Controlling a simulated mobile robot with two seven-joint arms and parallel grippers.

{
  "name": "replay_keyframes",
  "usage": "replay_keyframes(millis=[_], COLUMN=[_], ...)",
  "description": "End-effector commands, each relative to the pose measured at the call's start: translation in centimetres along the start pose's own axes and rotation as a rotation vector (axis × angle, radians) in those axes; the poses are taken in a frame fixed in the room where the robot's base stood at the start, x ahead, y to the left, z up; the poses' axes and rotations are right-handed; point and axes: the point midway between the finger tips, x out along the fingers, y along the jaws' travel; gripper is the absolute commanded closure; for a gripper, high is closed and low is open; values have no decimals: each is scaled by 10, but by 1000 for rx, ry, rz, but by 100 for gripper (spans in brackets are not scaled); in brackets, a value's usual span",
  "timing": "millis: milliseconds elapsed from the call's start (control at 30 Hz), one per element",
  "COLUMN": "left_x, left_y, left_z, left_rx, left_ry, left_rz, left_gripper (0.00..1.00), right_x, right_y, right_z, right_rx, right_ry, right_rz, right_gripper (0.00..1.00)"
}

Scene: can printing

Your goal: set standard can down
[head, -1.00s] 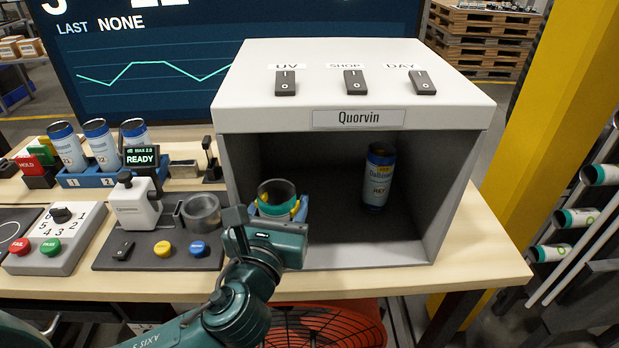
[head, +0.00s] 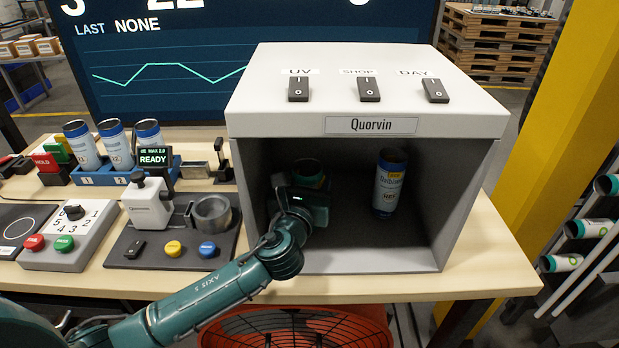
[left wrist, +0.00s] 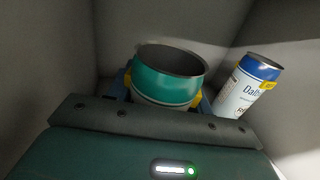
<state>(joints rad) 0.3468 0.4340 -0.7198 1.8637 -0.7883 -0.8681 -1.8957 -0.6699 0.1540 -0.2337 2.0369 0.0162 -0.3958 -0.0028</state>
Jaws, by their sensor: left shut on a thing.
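My left gripper (head: 306,196) is inside the open-fronted grey booth, toward its left side. It is shut on a can with a teal band and open top (head: 308,170). In the left wrist view this held can (left wrist: 170,76) sits between the yellow-tipped fingers, its lower part hidden by the gripper. Whether its base touches the booth floor cannot be told. Another can, blue, white and yellow (head: 390,183), stands upright on the booth floor to the right, apart from the held one. It also shows in the left wrist view (left wrist: 245,86). My right gripper is not in view.
The booth (head: 340,122), labelled Quorvin, has three switches on top. Left of it are a dark fixture with a grey ring (head: 212,213), a button box (head: 76,228) and a blue rack (head: 97,178) of cans. The booth's right floor front is clear.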

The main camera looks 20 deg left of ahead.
Motion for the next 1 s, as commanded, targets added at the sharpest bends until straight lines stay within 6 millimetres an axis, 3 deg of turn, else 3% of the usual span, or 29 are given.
replay_keyframes(millis=[267, 300, 533, 833, 1000], left_x=[0, 0, 0, 0, -23], left_y=[0, 0, 0, 0, 0], left_z=[-3, -2, -2, 3, 0], left_rx=[0, -1, 0, -1, -1], left_ry=[0, 0, -1, -2, 1], left_rz=[0, 0, 0, 0, -2], left_gripper=[73, 47, 28, 27, 27], right_x=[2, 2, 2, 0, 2], right_y=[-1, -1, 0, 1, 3], right_z=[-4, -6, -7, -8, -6], right_rx=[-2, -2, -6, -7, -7], right_ry=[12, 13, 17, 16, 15], right_rz=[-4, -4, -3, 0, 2], right_gripper=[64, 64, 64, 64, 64])
